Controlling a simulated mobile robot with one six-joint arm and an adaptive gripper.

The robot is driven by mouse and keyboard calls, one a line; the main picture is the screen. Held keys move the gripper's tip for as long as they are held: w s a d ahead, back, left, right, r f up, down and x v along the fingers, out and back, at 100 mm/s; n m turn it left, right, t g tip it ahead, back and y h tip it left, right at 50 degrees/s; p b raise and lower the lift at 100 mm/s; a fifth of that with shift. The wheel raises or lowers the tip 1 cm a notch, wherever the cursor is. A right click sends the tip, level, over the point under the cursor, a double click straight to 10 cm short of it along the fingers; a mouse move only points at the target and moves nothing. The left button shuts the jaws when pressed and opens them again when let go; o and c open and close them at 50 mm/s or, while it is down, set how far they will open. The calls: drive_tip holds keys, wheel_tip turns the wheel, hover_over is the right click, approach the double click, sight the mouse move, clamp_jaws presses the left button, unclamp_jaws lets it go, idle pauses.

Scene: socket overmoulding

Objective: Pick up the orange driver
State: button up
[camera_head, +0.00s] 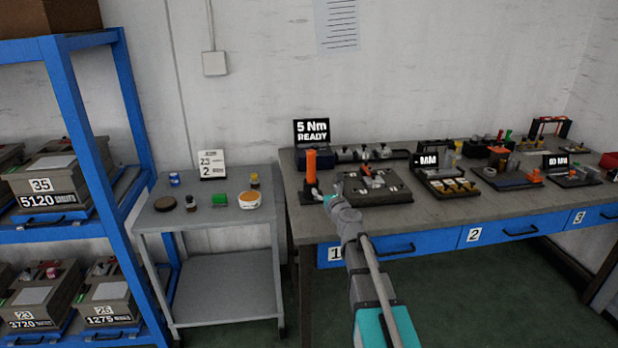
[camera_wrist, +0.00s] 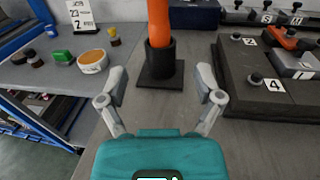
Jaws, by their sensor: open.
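The orange driver (camera_head: 311,166) stands upright in a dark holder at the left end of the workbench, below the "5 Nm READY" display. In the wrist view the driver (camera_wrist: 160,25) rises from a black cup-shaped holder (camera_wrist: 160,65) on a square base, and its top is cut off by the frame. My gripper (camera_wrist: 160,90) is open and empty. Its two fingers are spread on either side of the holder in the picture, on the near side and apart from it. In the head view my gripper (camera_head: 328,192) is beside the holder, at its right.
A dark fixture plate (camera_head: 375,199) with numbered spots and an orange part lies right of the holder. The "5 Nm READY" display (camera_head: 312,131) stands behind. A grey cart (camera_head: 220,222) with small items is at the left. Bare bench top lies before the holder.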

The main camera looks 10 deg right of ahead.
sight(313, 172)
drive_tip(key=shift+w, duration=0.1)
drive_tip(key=shift+w+a, duration=0.25)
drive_tip(key=shift+w, duration=1.15)
drive_tip(key=shift+w+a, duration=0.2)
drive_tip(key=shift+w, duration=1.15)
drive_tip(key=shift+w+a, duration=0.25)
drive_tip(key=shift+w, duration=1.15)
drive_tip(key=shift+w+a+r, duration=0.1)
drive_tip(key=shift+w+a, duration=0.15)
drive_tip(key=shift+w, duration=1.05)
drive_tip(key=shift+w+a+r, duration=0.1)
drive_tip(key=shift+w+a, duration=0.1)
drive_tip(key=shift+w, duration=1.1)
clamp_jaws()
